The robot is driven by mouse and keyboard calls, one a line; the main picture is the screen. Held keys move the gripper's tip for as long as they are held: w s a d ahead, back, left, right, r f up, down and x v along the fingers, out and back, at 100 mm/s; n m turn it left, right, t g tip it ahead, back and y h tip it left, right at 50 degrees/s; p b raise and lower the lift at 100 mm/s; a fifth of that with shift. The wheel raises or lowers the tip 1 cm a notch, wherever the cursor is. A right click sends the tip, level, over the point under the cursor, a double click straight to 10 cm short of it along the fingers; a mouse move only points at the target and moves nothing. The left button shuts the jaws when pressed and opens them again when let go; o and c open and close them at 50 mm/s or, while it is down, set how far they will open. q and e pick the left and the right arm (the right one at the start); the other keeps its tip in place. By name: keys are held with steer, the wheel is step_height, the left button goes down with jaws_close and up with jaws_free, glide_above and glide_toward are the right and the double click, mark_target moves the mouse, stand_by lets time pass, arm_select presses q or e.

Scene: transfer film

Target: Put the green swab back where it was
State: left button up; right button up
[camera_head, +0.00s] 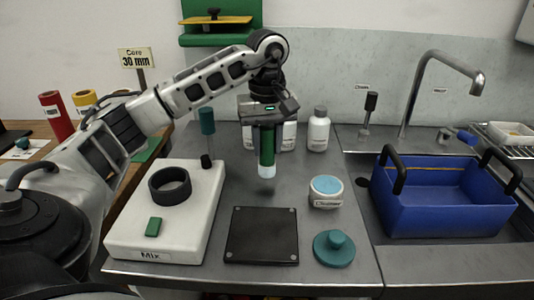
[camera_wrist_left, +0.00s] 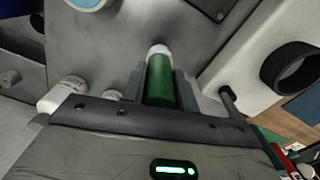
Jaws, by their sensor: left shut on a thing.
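The green swab (camera_head: 267,150) is a green cylinder with a white lower end. My left gripper (camera_head: 263,128) is shut on it and holds it upright, white end down, above the steel counter behind the black square plate. In the left wrist view the swab (camera_wrist_left: 162,82) sits between the two fingers of my left gripper (camera_wrist_left: 163,90), white end pointing away. Its upper end is hidden by the gripper. I cannot tell from these frames where it stood before. My right gripper is not in view.
A white mixer (camera_head: 125,230) with a black ring (camera_head: 170,186) stands left. A teal-topped post (camera_head: 207,121) rises behind it. The black plate (camera_head: 262,236), a blue-topped jar (camera_head: 326,192), a teal lid (camera_head: 334,249) and white bottle (camera_head: 318,132) are nearby. A blue crate (camera_head: 440,212) is right.

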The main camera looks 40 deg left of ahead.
mark_target(267, 164)
arm_select(q)
step_height(267, 164, down, 3)
steer(key=shift+s+r, duration=0.1)
steer(key=shift+r, duration=0.05)
steer(key=shift+f, duration=0.25)
steer(key=o, duration=1)
steer(key=shift+r, duration=0.1)
steer(key=shift+c, duration=0.2)
